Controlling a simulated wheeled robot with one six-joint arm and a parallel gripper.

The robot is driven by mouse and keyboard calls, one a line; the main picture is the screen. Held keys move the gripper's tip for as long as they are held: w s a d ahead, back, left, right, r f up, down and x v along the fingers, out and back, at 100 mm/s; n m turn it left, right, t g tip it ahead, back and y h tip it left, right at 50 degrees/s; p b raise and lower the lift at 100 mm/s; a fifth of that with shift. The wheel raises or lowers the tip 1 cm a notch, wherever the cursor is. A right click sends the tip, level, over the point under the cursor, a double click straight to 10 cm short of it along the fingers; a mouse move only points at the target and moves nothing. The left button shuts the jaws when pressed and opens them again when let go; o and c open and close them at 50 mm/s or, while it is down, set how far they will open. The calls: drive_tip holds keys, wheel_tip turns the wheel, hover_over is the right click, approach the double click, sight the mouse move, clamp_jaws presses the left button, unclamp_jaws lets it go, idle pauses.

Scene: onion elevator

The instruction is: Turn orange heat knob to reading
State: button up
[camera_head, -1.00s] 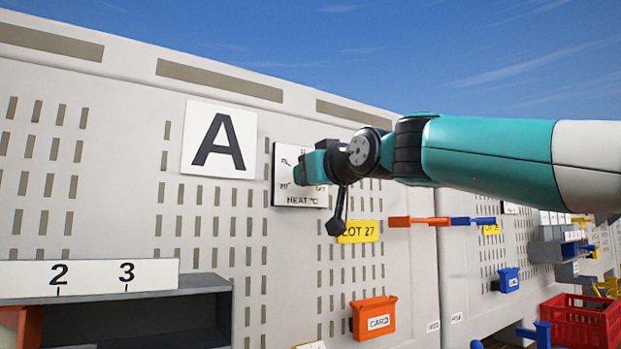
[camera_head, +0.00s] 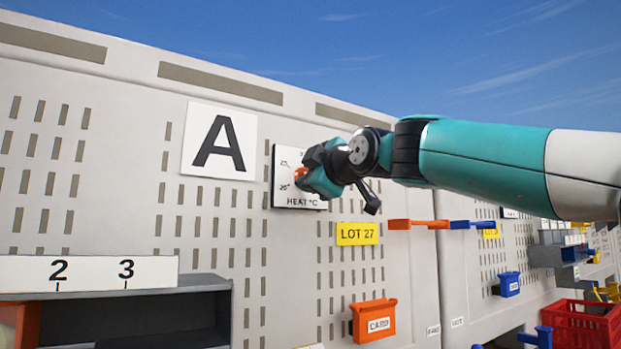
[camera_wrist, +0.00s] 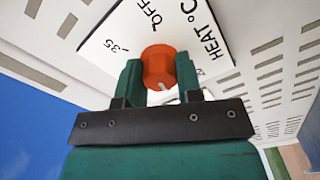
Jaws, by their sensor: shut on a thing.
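The orange heat knob (camera_wrist: 158,66) sits on a white dial plate (camera_wrist: 105,45) marked "OFF", "35" and "HEAT °C" in the wrist view. My gripper (camera_wrist: 160,80) is shut on the knob, one green finger on each side. A pale pointer mark shows on the knob near its lower edge; the number it points at is hidden by my gripper. In the head view the plate (camera_head: 284,190) hangs on the grey panel, with "25" and "20" readable at its left. A sliver of the orange knob (camera_head: 300,173) shows beside my gripper (camera_head: 312,178).
A sign "A" (camera_head: 219,141) is left of the dial. A yellow "LOT 27" label (camera_head: 357,234) and an orange card box (camera_head: 374,320) are below it. An orange bar (camera_head: 418,224) and a blue bar (camera_head: 472,224) stick out at the right.

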drive_tip(key=n, duration=0.4)
drive_tip(key=shift+f+n, duration=0.1)
drive_tip(key=shift+n, duration=0.2)
drive_tip(key=shift+n+b, duration=0.35)
drive_tip(key=shift+n, duration=1.55)
drive_tip(key=o, duration=0.9)
drive_tip(key=shift+o, duration=0.2)
drive_tip(key=shift+s, duration=0.1)
drive_tip(key=b+v, duration=0.7)
drive_tip(key=v, duration=1)
drive_tip(key=shift+b, duration=0.35)
drive_tip(key=shift+s+d, duration=0.1)
drive_tip(key=shift+d, duration=0.05)
